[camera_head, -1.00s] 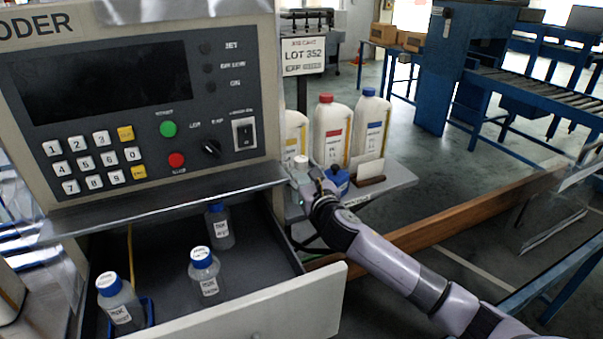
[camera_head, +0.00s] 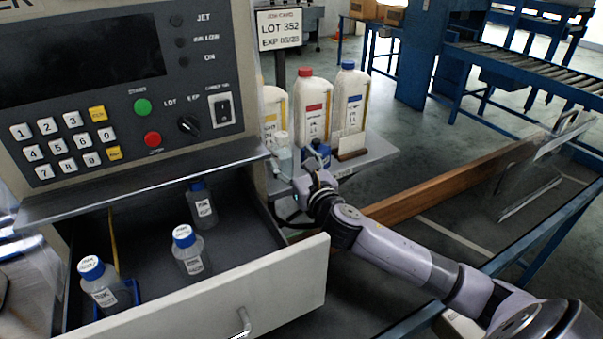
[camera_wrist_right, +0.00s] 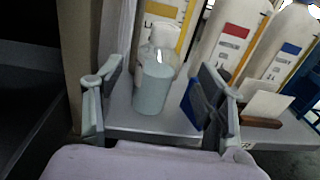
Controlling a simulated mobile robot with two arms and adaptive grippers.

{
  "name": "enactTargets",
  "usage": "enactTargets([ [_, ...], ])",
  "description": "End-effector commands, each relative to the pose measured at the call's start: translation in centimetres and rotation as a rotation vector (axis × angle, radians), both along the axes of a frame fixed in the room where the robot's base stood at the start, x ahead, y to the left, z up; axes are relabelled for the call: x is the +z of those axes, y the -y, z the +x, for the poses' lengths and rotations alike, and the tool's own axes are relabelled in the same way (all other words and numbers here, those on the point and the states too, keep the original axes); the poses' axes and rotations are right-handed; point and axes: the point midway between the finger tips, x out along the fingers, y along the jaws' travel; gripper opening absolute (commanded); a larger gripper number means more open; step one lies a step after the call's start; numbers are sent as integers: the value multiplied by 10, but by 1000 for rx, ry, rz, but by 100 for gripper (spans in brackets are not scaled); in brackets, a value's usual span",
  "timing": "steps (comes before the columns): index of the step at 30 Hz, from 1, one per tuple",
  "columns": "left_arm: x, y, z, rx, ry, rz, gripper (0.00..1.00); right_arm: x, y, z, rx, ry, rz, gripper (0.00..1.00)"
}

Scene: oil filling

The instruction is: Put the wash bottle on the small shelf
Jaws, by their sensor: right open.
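The wash bottle (camera_head: 283,158), small with a pale cap and pale blue-green contents, stands upright on the small grey shelf (camera_head: 372,160) beside the machine. In the right wrist view the bottle (camera_wrist_right: 153,88) stands between and beyond my open fingers, with visible gaps on both sides. My right gripper (camera_head: 303,182) is open at the shelf's front edge; its fingers (camera_wrist_right: 158,100) hold nothing. The shelf surface (camera_wrist_right: 150,125) shows under the bottle. My left gripper is out of view.
Large white jugs (camera_head: 312,108) stand behind the bottle. A blue holder (camera_head: 317,153) and a card in a wooden stand (camera_head: 350,145) are to its right. The open drawer (camera_head: 255,285) on the left holds several small blue-capped bottles (camera_head: 190,250).

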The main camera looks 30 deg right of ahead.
Motion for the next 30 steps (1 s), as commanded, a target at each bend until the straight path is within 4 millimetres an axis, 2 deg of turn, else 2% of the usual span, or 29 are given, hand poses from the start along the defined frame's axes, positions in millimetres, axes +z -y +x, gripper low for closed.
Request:
enactTargets([
  [3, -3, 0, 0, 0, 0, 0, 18, -1, -3, -24, 2, -1, -2, 65],
  [9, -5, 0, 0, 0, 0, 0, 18, -1, -5, -47, 0, 0, 0, 65],
  [15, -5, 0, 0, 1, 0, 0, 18, 0, -6, -52, -1, 1, 0, 65],
  [30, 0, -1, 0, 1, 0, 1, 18, 5, -6, -52, -1, 1, 0, 65],
])
